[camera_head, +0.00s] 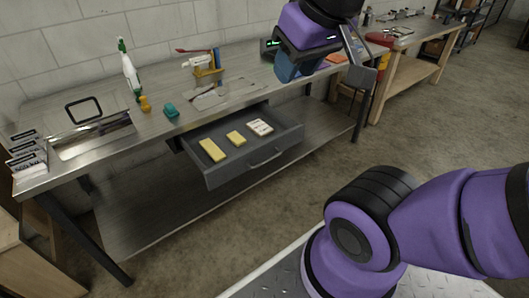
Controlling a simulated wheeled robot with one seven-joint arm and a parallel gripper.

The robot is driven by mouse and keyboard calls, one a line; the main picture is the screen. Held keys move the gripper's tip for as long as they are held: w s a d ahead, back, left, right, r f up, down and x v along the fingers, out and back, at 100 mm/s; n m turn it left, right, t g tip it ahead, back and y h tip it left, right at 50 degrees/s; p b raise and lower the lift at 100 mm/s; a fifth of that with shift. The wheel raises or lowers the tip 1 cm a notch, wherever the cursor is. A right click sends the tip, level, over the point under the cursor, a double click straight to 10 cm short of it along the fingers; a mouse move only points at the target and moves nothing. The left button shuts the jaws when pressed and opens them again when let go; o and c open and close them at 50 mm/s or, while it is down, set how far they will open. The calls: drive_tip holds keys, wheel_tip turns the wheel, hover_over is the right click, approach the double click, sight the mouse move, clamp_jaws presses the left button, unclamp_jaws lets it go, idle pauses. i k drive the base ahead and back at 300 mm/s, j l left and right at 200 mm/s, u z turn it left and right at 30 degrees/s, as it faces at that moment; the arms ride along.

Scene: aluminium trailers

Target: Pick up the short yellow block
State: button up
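The short yellow block (236,138) lies flat in the open grey drawer (282,148) under the workbench. A longer yellow block (212,150) lies to its left, and a white block (261,127) lies to its right. The blocks are apart from each other. My gripper (310,62) is at the top of the view, above the bench and up and to the right of the drawer, well apart from the short yellow block. Its fingers are partly hidden and dark, so I cannot tell whether it is open or shut.
The workbench (150,128) holds a metal tray, a spray bottle (129,68), a small yellow object, a teal object (170,110) and a tool holder (208,72). The drawer's front wall and handle (265,160) stick out. The space above the drawer looks free.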

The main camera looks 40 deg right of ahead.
sight(238, 140)
drive_tip(key=i+l, duration=0.55)
drive_tip(key=l, duration=0.2)
drive_tip(key=i+l, duration=0.3)
drive_tip(key=l+u, duration=0.05)
drive_tip(key=l, duration=0.05)
